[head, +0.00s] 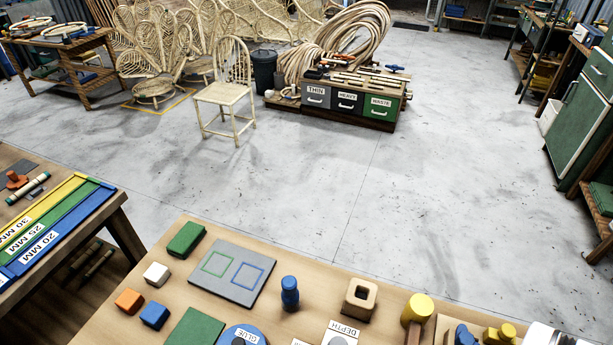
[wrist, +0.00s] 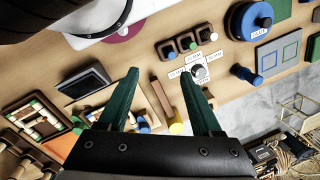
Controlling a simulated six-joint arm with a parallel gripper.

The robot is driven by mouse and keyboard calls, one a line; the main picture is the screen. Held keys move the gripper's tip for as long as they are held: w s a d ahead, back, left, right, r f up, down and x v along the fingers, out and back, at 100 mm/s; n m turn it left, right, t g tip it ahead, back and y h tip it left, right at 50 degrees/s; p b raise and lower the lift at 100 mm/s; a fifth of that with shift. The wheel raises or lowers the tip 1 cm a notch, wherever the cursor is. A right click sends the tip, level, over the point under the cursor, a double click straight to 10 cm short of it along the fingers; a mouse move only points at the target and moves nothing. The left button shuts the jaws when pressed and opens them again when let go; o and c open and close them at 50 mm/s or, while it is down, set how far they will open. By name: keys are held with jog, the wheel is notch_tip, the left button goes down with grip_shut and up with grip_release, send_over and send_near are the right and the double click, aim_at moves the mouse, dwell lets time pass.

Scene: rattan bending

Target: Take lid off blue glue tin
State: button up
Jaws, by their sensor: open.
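The blue glue tin (wrist: 238,24) is at the top right of the wrist view, seen from above, with a label reading GLUE. A round blue lid with a dark knob (wrist: 265,22) appears to sit on it. In the head view the tin (head: 228,335) is cut off by the bottom edge, and only its far part shows. My gripper (wrist: 158,75) is open and empty, with two green fingers spread apart over the bench. It is to the left of and below the tin in the wrist view, clear of it.
A grey board with green and blue squares (head: 222,285), a blue peg (head: 290,293), a wooden block with a hole (head: 360,300) and a yellow-headed mallet (head: 417,308) are on the bench. Small coloured blocks lie left. A black tray (wrist: 84,88) lies left in the wrist view.

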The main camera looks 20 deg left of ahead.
jog(key=n+h, duration=0.2)
jog(key=n, duration=2.2)
send_over(238, 343)
notch_tip(238, 343, down, 14)
jog(key=shift+f, duration=0.1)
grip_shut()
